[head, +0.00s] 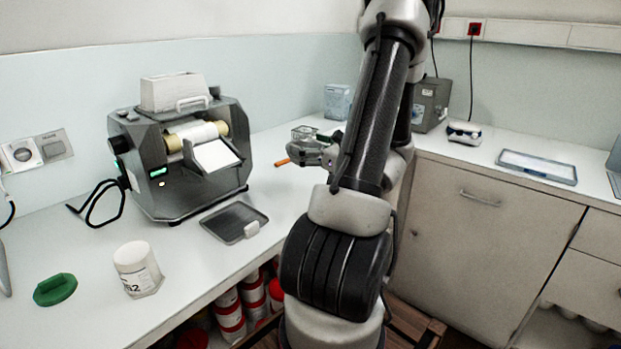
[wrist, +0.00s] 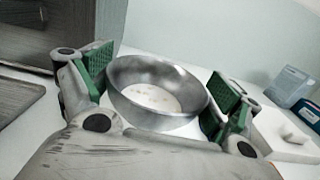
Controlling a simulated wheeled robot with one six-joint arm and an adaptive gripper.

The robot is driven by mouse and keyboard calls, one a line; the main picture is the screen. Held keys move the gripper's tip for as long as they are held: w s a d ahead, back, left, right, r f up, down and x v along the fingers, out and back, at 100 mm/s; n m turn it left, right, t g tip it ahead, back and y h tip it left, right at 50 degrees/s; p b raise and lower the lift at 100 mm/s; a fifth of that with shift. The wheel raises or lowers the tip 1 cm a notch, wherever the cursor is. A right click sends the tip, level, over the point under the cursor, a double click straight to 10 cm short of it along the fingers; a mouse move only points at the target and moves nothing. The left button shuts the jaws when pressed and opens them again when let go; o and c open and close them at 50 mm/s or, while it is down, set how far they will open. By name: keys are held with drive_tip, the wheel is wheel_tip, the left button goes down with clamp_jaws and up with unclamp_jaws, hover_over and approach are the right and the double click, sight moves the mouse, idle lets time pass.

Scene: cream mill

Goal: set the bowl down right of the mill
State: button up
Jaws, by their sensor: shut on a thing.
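The bowl (wrist: 125,105) is a round, shiny metal bowl with a pale bottom, upright in the wrist view. My gripper (wrist: 158,86) is shut on it, with a green pad against each side. The wrist view does not settle whether its base touches the worktop. The mill (head: 150,165) is a dark grey machine with a pale roller and white hopper, on the left counter in the head view. My gripper (head: 312,150) is to the right of the mill there, partly behind my arm. I cannot make the bowl out clearly in the head view.
A dark tray (head: 235,222) lies before the mill. A pale blue container (head: 338,102) and grey box (head: 430,104) are at the back. The counter between mill and gripper is mostly clear.

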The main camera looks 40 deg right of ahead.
wheel_tip(320, 180, down, 8)
drive_tip(key=shift+r, duration=0.1)
drive_tip(key=shift+a+f, duration=0.1)
drive_tip(key=shift+f, duration=0.1)
drive_tip(key=o, duration=0.8)
drive_tip(key=shift+r, duration=0.1)
